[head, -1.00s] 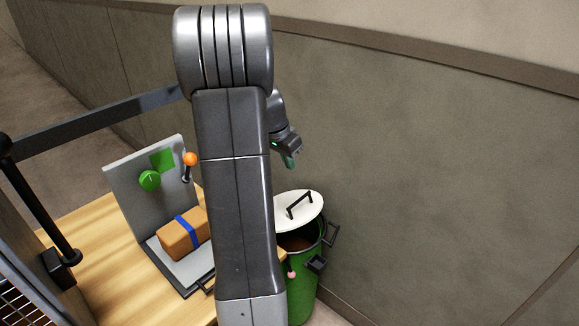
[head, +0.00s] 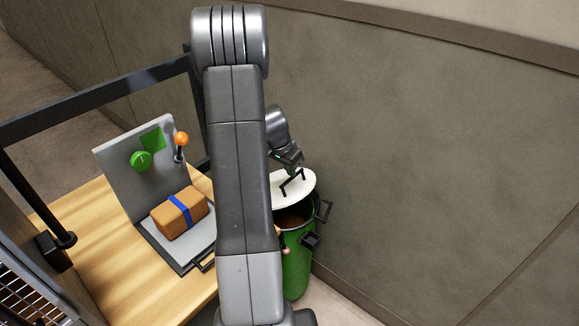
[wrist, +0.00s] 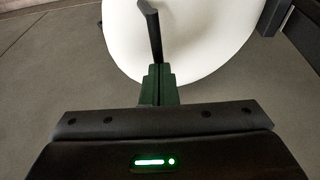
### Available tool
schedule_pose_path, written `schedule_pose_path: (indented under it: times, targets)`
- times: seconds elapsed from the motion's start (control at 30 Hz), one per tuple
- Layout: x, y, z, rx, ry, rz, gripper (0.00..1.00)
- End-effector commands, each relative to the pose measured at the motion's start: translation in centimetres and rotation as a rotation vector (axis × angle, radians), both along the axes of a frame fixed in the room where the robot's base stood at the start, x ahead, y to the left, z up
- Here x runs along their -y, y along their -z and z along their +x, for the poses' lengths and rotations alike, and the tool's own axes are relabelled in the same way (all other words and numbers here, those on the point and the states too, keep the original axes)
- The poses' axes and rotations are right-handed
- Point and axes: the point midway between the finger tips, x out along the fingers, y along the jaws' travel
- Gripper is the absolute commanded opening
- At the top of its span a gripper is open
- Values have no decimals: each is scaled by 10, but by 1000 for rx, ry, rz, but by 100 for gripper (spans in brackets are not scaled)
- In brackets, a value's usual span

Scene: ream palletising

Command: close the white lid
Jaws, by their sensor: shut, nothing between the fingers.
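The white lid (head: 306,180) stands tilted open at the back of the green bin (head: 297,268), and the dark inside of the bin shows below it. A black bar handle (head: 291,184) is on the lid's outer face. My gripper (head: 297,168) is at the lid's upper far edge, close to the handle. In the wrist view the lid (wrist: 205,35) fills the top middle, and the shut fingers of my gripper (wrist: 158,72) overlap its edge just below the handle (wrist: 151,30). I cannot tell whether they touch it.
A wooden table (head: 95,225) stands left of the bin. A wall (head: 440,170) runs behind the bin.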

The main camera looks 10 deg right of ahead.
Motion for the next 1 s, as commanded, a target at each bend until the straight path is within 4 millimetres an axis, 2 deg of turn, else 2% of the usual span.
schedule_pose_path:
  times: [0.27,0.53,1.0]
  targets:
    - [3,7,-3,17,-1,14,0]
    - [14,32,-17,84,2,65,0]
    - [30,78,-39,84,1,65,0]
